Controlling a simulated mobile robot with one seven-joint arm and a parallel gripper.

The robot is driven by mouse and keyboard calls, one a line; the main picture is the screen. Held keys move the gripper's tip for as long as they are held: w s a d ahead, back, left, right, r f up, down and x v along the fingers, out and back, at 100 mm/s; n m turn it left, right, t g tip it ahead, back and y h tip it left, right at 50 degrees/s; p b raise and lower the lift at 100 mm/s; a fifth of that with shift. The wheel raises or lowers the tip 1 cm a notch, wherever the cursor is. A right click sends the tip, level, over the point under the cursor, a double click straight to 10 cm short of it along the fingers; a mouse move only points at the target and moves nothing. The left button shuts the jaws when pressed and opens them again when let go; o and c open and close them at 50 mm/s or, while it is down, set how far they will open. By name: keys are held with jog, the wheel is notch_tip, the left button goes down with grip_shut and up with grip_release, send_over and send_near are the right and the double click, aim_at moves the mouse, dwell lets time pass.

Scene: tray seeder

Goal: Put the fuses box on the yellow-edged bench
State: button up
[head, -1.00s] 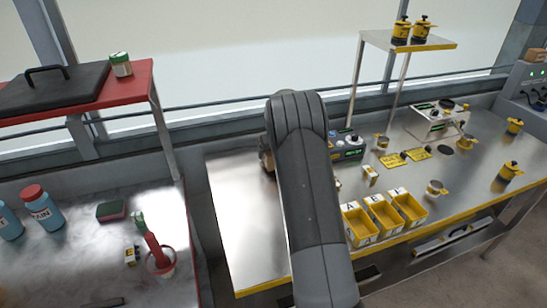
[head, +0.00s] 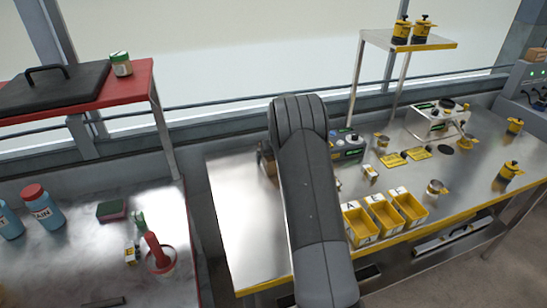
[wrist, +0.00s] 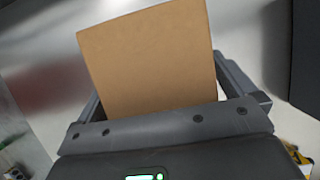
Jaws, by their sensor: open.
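A plain brown cardboard box (wrist: 150,60), which looks like the fuses box though no label shows, is in the wrist view. My gripper (wrist: 168,98) is open, with one finger on each side of the box. A sliver of brown also shows left of my arm in the head view (head: 268,163), at the back left of the yellow-edged bench (head: 235,230). The box appears to rest on the metal top, but its base is hidden. My arm hides most of the gripper in the head view.
Yellow bins (head: 384,216) line the bench's front edge. A device with a green display (head: 347,147) stands right of my arm. The bench's left part is clear. A red-edged shelf (head: 150,85) and cluttered grey counter (head: 80,250) are at left.

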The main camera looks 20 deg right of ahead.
jog(key=v, duration=1.2)
jog(key=shift+s+r, duration=0.1)
jog(key=shift+r, duration=0.05)
jog(key=s+a+r+n+y, duration=0.1)
jog(key=s+a+r+n, duration=0.4)
jog(key=s+r+n, duration=0.5)
jog(key=s+a+r+n, duration=0.4)
jog(key=s+r+n, duration=0.35)
jog(key=s, duration=0.45)
jog(key=s+a+f+n, duration=0.1)
jog(key=s+a+n, duration=0.1)
jog(key=s+n, duration=0.7)
jog(key=s+a+f+n+t+h, duration=0.1)
jog(key=s+a+n, duration=0.2)
jog(key=s+n, duration=0.6)
jog(key=s, duration=0.5)
